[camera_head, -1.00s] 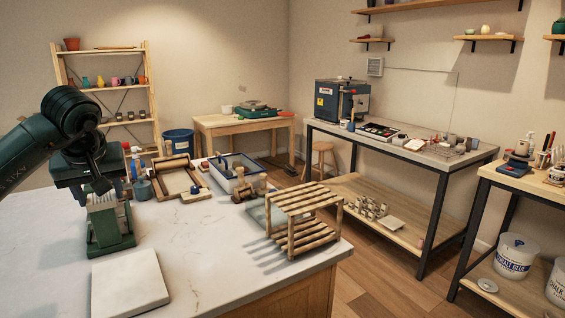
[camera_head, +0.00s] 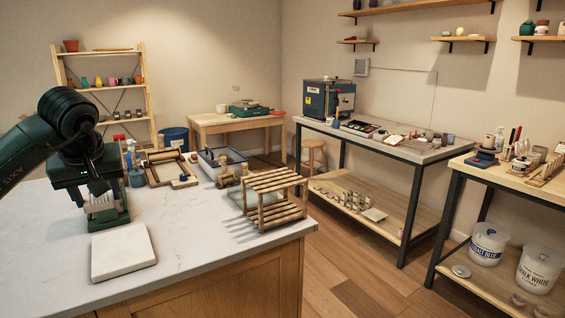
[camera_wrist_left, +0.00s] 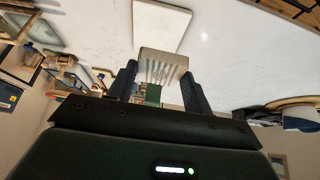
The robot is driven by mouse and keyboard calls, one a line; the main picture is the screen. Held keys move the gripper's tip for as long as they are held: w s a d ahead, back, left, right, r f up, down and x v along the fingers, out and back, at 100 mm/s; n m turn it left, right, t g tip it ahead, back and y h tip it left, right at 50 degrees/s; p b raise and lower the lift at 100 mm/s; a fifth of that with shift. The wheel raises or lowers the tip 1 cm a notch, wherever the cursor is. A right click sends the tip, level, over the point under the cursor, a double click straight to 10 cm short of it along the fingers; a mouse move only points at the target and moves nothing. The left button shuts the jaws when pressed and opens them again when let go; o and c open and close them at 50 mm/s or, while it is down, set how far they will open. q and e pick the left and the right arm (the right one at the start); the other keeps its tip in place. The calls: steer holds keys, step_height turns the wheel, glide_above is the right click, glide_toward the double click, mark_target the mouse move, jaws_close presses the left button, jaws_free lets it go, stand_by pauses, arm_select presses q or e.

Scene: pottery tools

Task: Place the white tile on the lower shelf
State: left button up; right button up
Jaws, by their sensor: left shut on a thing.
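The white tile (camera_head: 124,254) is a flat, pale square on the marble-topped counter, in front of my left gripper. It also shows at the top of the left wrist view (camera_wrist_left: 162,22). My left gripper (camera_head: 105,212) points down at the counter's left, just behind the tile. Its dark fingers are shut on a pale ribbed block (camera_wrist_left: 163,66), with something green beside it; the tile lies beyond this block, not between the fingers. I cannot tell whether block and tile touch. A small slatted wooden rack (camera_head: 276,200) with two levels stands at the counter's right end. My right gripper is not in view.
A blue-edged tray (camera_head: 222,163), a wooden frame (camera_head: 166,168) and small tools crowd the counter's back. The counter middle is bare. Right of it, across open floor, a workbench has a lower wooden shelf (camera_head: 352,218) with small pieces on it. Buckets stand farther right.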

arm_select(q)
steer(key=s+d+f+m+t+h+p, duration=0.1)
steer(key=s+d+f+m+h, duration=0.15)
steer(key=d, duration=0.45)
steer(key=s+d+f+m+h+p, duration=0.1)
steer(key=s+d+m, duration=0.25)
steer(key=d, duration=0.45)
steer(key=s+f, duration=0.7)
steer(key=f, duration=0.4)
steer(key=shift+d+f, duration=0.3)
steer(key=shift+d, duration=0.1)
